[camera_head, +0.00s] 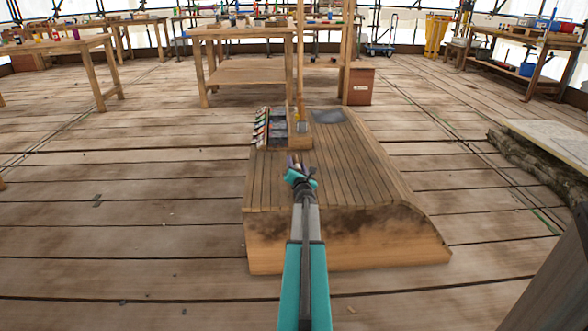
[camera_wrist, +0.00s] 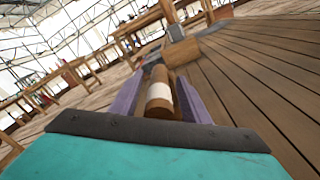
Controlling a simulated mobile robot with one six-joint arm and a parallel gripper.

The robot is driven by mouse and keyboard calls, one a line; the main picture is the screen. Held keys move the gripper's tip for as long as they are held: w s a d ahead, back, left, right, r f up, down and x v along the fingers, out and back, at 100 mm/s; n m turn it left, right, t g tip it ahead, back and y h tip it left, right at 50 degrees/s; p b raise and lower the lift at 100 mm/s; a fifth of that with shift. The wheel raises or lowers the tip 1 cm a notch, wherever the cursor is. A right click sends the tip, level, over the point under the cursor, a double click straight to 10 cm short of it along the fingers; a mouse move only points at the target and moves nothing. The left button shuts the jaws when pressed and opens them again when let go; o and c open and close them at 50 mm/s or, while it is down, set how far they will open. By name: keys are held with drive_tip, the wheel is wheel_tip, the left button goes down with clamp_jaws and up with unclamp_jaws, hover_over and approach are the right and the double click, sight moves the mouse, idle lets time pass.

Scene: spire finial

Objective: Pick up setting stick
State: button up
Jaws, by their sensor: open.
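The setting stick (camera_wrist: 160,98) appears to be the round wooden rod with a white band in the wrist view. It lies lengthwise between the two purple fingers of my gripper (camera_wrist: 158,92), with its near end toward the palm. The fingers are apart, one on each side of it; whether either touches it I cannot tell. In the head view my gripper (camera_head: 299,168) is over the slatted wooden platform (camera_head: 345,185). Only a small brown and pale bit of the stick (camera_head: 295,160) seems to show there, mostly hidden by the gripper.
A rack with several small coloured items (camera_head: 262,128) stands at the platform's back left, beside an upright wooden post (camera_head: 300,60). A dark grey pad (camera_head: 328,116) lies at its back. A workbench (camera_head: 240,35) stands behind. The right of the platform is clear.

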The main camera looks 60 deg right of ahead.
drive_tip(key=shift+x, duration=0.95)
clamp_jaws()
